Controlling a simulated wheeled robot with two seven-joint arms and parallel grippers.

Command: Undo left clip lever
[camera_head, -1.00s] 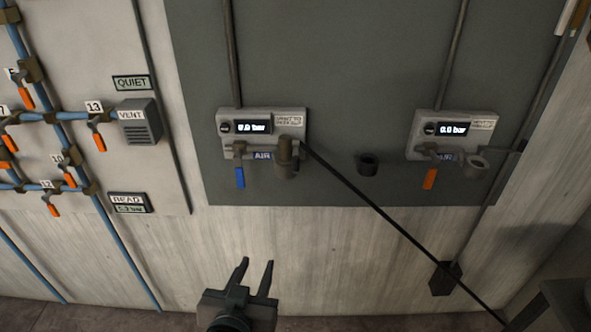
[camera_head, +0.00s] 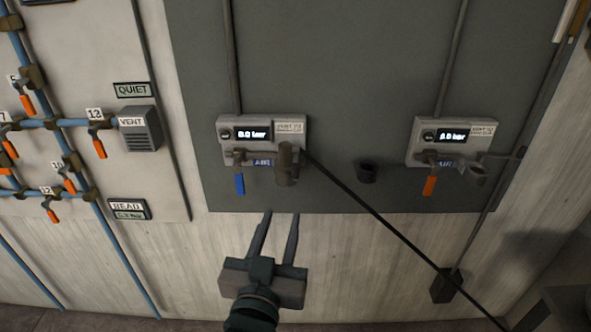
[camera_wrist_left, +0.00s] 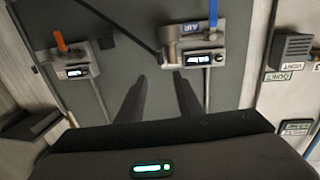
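The left air unit (camera_head: 262,125) is a pale box with a lit display on the dark panel. A blue lever (camera_head: 239,184) hangs straight down beneath it. Beside the lever is a brown-grey cylindrical coupling (camera_head: 285,165), with a black hose running off to the right. I cannot pick out a separate clip lever on it. My left gripper (camera_head: 281,213) is open and empty, fingers pointing up, below the unit and apart from it. The left wrist view shows the blue lever (camera_wrist_left: 213,12) and the unit (camera_wrist_left: 198,58) beyond the fingers. My right gripper is not in view.
A similar right unit (camera_head: 452,138) has an orange lever (camera_head: 429,185) and a ring coupling. A black cup-like holder (camera_head: 366,172) sits between the units. The black hose (camera_head: 390,229) slants down right. Blue pipes with orange valves fill the left wall.

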